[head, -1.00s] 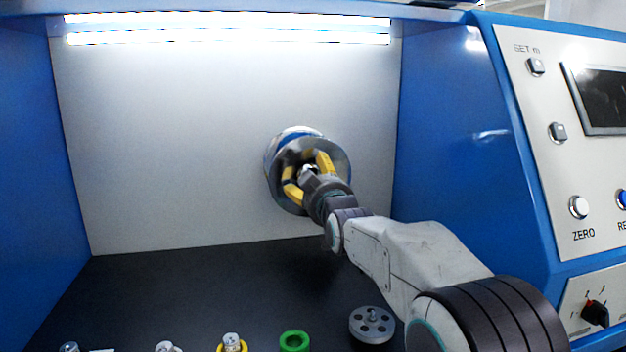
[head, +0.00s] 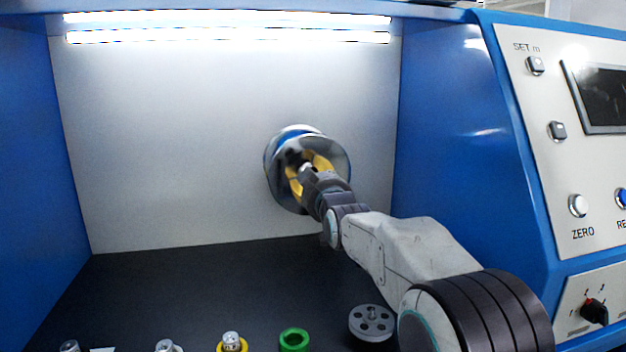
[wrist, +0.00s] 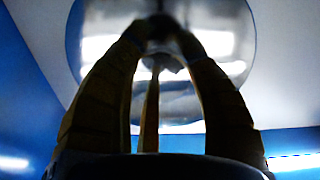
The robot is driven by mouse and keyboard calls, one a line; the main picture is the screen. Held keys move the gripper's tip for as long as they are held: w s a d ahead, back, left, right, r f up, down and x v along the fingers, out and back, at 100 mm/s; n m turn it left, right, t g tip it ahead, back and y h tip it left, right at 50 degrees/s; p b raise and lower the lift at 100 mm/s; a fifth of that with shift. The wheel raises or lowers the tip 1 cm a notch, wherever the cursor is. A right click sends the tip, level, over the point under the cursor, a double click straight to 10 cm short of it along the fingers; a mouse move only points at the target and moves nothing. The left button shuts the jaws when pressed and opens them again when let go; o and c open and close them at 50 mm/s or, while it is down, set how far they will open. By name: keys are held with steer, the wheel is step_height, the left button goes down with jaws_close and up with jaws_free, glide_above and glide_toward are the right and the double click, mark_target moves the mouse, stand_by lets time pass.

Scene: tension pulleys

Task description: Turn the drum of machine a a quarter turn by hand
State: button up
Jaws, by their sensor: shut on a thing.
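The drum (head: 337,156) is a shiny metal disc with a blue band behind its rim. It stands out from the pale back wall of the blue machine. My gripper (head: 296,166) reaches the drum's front from the lower right, with its yellow fingers drawn together near the middle of the face. In the wrist view my gripper (wrist: 160,42) has its fingers converging on a small dark part at the drum's centre. The drum's shiny face (wrist: 220,44) shows around them. The fingertips are dark there, and the exact contact is hard to see.
A control panel (head: 548,95) with buttons and a dark knob (head: 594,312) is at the right. Along the front of the black floor (head: 200,280) lie a grey wheel with holes (head: 371,323), a green ring (head: 294,340) and several small pulleys. The floor behind them is clear.

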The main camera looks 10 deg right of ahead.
steer(key=c, duration=0.4)
steer(key=shift+m+b, duration=0.3)
steer(key=shift+m, duration=0.1)
steer(key=shift+r+m+b, duration=0.15)
steer(key=shift+m+b, duration=1)
steer(key=shift+m, duration=2.1)
steer(key=shift+r+m+b, duration=0.1)
steer(key=shift+m+b, duration=1)
steer(key=shift+m, duration=2.15)
steer(key=shift+r, duration=0.1)
